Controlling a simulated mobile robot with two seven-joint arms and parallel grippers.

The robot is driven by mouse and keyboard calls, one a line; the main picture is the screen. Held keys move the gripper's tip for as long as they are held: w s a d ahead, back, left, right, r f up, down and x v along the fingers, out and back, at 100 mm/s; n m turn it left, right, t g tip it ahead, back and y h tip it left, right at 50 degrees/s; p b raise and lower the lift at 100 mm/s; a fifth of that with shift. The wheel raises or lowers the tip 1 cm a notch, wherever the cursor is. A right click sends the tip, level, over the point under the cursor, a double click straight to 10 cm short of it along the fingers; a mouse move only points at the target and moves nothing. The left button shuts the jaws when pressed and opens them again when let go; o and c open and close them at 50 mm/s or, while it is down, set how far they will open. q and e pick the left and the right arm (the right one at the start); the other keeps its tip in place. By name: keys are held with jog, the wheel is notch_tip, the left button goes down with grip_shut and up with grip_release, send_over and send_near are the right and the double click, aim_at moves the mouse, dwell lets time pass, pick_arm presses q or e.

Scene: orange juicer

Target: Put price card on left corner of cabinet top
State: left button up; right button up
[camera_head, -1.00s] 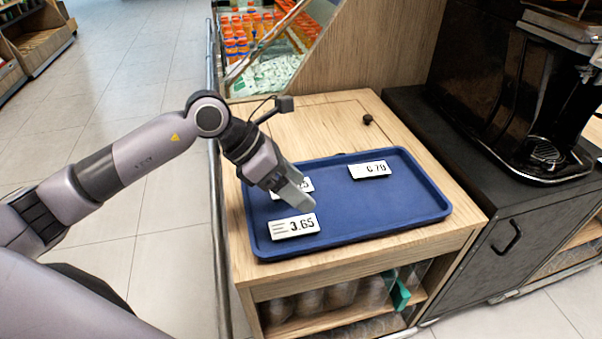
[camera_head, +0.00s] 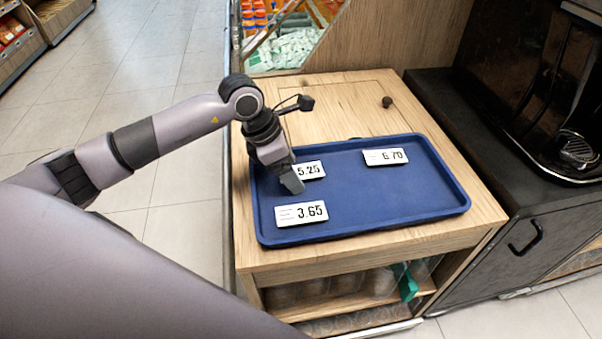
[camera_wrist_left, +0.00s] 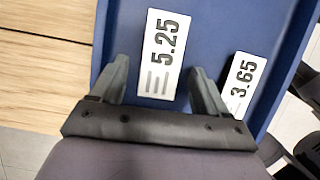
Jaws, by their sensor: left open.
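Three white price cards lie in a blue tray (camera_head: 400,200) on the wooden cabinet top (camera_head: 335,105). The 5.25 card (camera_head: 310,170) is at the tray's left, partly hidden by my left gripper (camera_head: 291,186) in the head view. The 3.65 card (camera_head: 301,214) is at the front left, and the 6.70 card (camera_head: 385,156) is at the back. In the left wrist view, my left gripper (camera_wrist_left: 160,82) is open, with the 5.25 card (camera_wrist_left: 162,55) showing between and just beyond its fingertips. The 3.65 card (camera_wrist_left: 243,84) lies beside the right finger. My right gripper is not in view.
A small dark knob (camera_head: 387,102) sits on the cabinet top behind the tray. A black machine (camera_head: 530,90) stands on a dark cabinet (camera_head: 475,150) at the right. Bare wood lies behind the tray. A wooden panel and a goods display stand at the back.

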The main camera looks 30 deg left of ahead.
pick_arm(q)
jog(key=c, duration=1.2)
jog(key=shift+r, duration=0.2)
notch_tip(320, 180, up, 20)
jog(key=shift+f+p, duration=0.1)
jog(key=shift+p, duration=0.95)
